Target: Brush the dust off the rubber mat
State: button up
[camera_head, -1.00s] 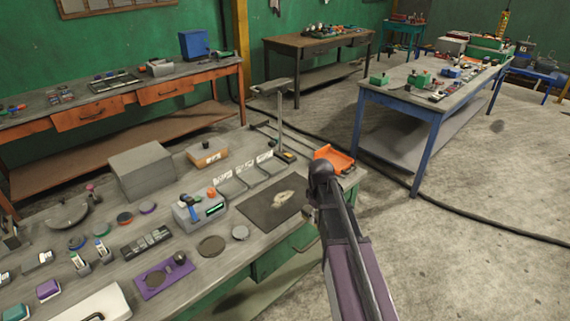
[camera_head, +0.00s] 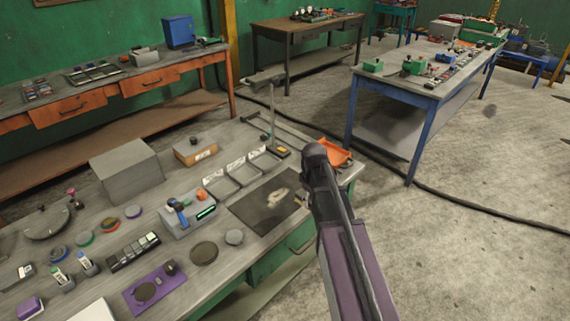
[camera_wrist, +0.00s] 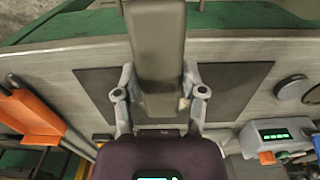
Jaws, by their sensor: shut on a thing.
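The rubber mat (camera_head: 252,212) is a dark sheet lying flat near the bench's right end. A pale dust patch (camera_head: 278,196) lies on it, left of my arm. In the wrist view the mat (camera_wrist: 240,88) shows on both sides of my gripper (camera_wrist: 158,75). My gripper is shut on a long grey-brown thing (camera_wrist: 157,35), perhaps a brush handle, which runs up the picture over the mat. In the head view my arm hides most of the gripper; I cannot tell whether the held thing touches the mat.
An orange tray or pan (camera_head: 334,151) stands beyond the mat and shows left in the wrist view (camera_wrist: 30,115). Shallow trays (camera_head: 222,190), a grey device with a green display (camera_head: 188,216) and round discs (camera_head: 204,253) crowd the bench left of the mat. A post (camera_head: 272,115) rises behind.

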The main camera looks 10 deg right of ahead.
jog(key=shift+a, duration=0.1)
jog(key=shift+w+a+r, duration=0.1)
jog(key=shift+w, duration=0.05)
jog(key=w+a+r+p, duration=0.1)
jog(key=w+a, duration=0.1)
jog(key=w, duration=0.5)
jog(key=w+a+r+p, duration=0.2)
jog(key=w, duration=0.6)
jog(key=shift+r, duration=0.15)
